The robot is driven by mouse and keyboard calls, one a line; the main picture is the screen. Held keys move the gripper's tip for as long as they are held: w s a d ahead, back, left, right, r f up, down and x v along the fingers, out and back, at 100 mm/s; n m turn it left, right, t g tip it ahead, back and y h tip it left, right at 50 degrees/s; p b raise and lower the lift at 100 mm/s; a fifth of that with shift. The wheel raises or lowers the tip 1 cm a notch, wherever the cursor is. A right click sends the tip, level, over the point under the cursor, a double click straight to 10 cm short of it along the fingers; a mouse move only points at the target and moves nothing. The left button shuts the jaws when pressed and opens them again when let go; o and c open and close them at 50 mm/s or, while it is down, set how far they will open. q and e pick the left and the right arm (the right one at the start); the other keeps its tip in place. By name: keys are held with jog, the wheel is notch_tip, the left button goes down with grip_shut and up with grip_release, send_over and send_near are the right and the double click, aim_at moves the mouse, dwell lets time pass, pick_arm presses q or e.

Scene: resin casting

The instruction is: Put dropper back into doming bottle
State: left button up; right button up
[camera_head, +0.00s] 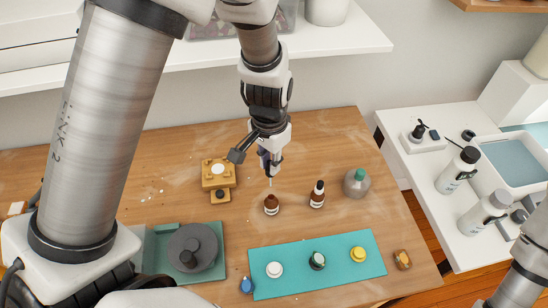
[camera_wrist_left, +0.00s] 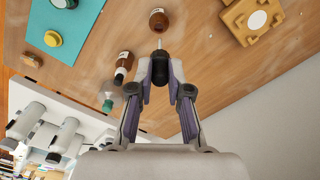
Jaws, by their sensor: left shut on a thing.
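My left gripper (camera_head: 268,160) is shut on the dropper, pointing down over the wooden table. In the left wrist view the dropper's black bulb (camera_wrist_left: 160,70) sits between the fingers of the left gripper (camera_wrist_left: 160,88), and its thin pipette points at the bottle. The pipette tip (camera_head: 270,183) shows just above an open brown bottle (camera_head: 271,204), apart from it as far as I can tell. This bottle stands upright and also shows in the left wrist view (camera_wrist_left: 158,20). My right gripper is out of view.
A capped brown bottle (camera_head: 317,196) and a grey round bottle with a green cap (camera_head: 356,183) stand to the right. A wooden block stand (camera_head: 216,176) is at left. A teal mat (camera_head: 305,288) with several small jars lies in front.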

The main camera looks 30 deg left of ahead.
pick_arm(q)
jog(key=shift+s+d+r, duration=0.1)
jog(key=shift+s+d, duration=0.1)
jog(key=shift+d, duration=0.05)
jog(key=shift+a, duration=0.1)
jog(key=f+b, duration=0.1)
jog(key=f, duration=0.2)
jog(key=shift+w+a+b, duration=0.15)
jog(key=shift+a+b, duration=0.05)
jog(key=shift+b, duration=0.15)
jog(key=shift+d+f+b, duration=0.15)
jog(key=shift+f+b, duration=0.25)
jog(key=shift+f, duration=0.1)
jog(key=shift+f, duration=0.1)
dwell(0.5)
